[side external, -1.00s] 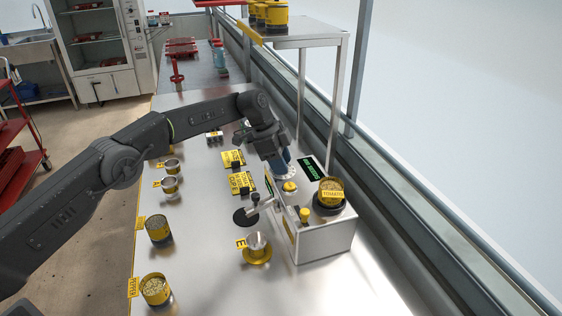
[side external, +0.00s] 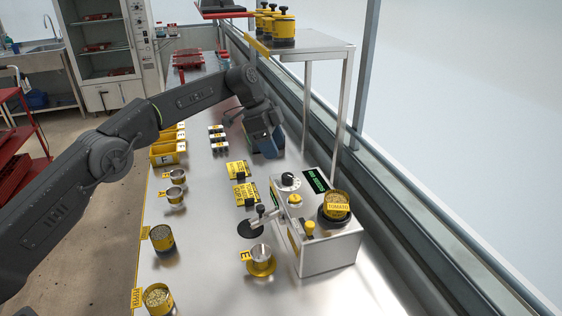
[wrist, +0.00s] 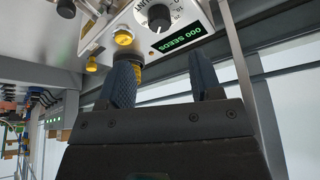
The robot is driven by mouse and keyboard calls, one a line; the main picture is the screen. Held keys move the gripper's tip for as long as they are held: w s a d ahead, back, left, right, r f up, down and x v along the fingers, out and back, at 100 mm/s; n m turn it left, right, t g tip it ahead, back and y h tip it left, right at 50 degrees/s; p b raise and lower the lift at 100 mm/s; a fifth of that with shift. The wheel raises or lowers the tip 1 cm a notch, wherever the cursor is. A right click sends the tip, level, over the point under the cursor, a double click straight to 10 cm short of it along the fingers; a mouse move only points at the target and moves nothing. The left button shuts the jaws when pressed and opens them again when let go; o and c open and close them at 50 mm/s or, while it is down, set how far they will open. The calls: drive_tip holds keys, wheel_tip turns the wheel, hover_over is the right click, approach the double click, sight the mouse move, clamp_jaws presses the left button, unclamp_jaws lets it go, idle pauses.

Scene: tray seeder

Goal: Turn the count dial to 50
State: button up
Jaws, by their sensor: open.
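The count dial (side external: 290,181) is a black knob on a white scale on top of the seeder box (side external: 330,256). It also shows at the top of the wrist view (wrist: 158,16), with its scale partly cut off; I cannot read its setting. The green display (side external: 316,181) beside it reads "000 SEEDS" in the wrist view (wrist: 183,45). My gripper (side external: 270,150) is in the air behind the dial, apart from it. In the wrist view, its two blue fingers (wrist: 163,82) are spread with nothing between them.
A yellow TOMATO cup (side external: 336,206) sits on the seeder, near a yellow button (side external: 295,199) and a yellow knob (side external: 309,228). A metal cup (side external: 260,254) stands in front. A raised shelf (side external: 300,43) stands behind on the right.

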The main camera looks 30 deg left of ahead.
drive_tip(key=shift+v, duration=1.4)
drive_tip(key=n+t+y, duration=0.3)
drive_tip(key=n+y, duration=0.4)
drive_tip(key=n, duration=1.4)
approach(288, 175)
drive_tip(key=x, duration=0.9)
